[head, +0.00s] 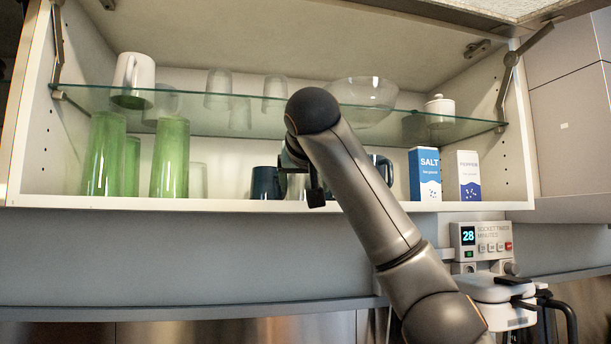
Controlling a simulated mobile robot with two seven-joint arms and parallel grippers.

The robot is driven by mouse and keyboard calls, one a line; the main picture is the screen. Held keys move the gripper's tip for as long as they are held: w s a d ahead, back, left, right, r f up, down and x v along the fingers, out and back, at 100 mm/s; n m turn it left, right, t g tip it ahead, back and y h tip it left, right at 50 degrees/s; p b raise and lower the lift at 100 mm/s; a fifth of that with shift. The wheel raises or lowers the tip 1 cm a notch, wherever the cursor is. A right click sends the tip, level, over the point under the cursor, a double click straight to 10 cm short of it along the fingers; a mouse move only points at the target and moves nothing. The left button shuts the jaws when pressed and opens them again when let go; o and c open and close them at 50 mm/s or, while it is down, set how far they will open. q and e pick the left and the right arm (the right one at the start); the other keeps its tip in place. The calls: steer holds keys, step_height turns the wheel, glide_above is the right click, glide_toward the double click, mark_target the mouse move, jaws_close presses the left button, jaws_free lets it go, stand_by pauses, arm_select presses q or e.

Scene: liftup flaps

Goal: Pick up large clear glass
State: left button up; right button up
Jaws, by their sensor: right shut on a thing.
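My right gripper (303,183) is inside the open cabinet at the lower shelf, mostly hidden behind my right arm. It is shut on what looks like a clear glass (296,187), of which only a small part shows beside a finger. Another clear glass (197,180) stands on the lower shelf, right of the green glasses. Clear glasses also stand on the glass shelf above, including one at the left (218,88) and one nearer the arm (274,92). My left gripper is out of view.
Tall green glasses (170,160) stand at the lower left. A dark blue mug (265,183) is close left of my gripper. Salt (425,174) and pepper (469,176) boxes stand at right. The glass shelf (400,117) holds a clear bowl (362,97) above my arm.

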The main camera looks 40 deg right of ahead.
steer(key=shift+r, duration=0.1)
steer(key=shift+c, duration=1.2)
